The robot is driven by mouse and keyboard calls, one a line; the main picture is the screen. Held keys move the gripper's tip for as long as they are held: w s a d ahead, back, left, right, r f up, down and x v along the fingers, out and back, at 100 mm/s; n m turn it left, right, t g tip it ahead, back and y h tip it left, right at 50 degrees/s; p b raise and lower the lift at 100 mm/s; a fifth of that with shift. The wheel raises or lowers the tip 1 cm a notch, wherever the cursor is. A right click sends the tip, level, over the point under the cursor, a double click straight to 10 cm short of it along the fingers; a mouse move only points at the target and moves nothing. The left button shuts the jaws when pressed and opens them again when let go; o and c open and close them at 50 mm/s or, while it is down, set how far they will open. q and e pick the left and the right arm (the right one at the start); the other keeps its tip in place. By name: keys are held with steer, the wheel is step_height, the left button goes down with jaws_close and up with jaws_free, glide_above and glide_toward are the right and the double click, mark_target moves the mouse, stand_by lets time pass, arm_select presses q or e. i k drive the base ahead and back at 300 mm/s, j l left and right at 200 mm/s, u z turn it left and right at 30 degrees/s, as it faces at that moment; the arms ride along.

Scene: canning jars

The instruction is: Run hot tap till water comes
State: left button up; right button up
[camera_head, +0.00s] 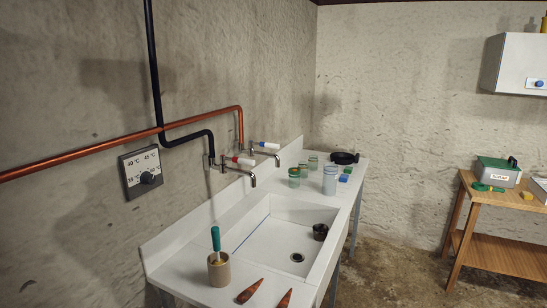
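Two wall taps stand over the white sink (265,240). The near tap (252,180) has a lever with red on it and a downturned metal spout. A black pipe (150,60) runs down to the near tap, and a copper pipe (80,160) bends down at the far tap. No water stream shows at either spout. Neither of my grippers is in view.
A temperature dial (141,173) is on the left wall. Jars (330,180) and a black pan (344,158) stand on the far counter. A dark cup (320,232) sits in the sink. A green-handled tool stands in a pot (219,270). A wooden table (495,256) is at right.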

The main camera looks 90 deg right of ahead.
mark_target(223, 157)
steer(key=z, duration=2.55)
steer(key=i+l+u, duration=0.35)
steer(key=i+l, duration=0.3)
steer(key=l, duration=0.1)
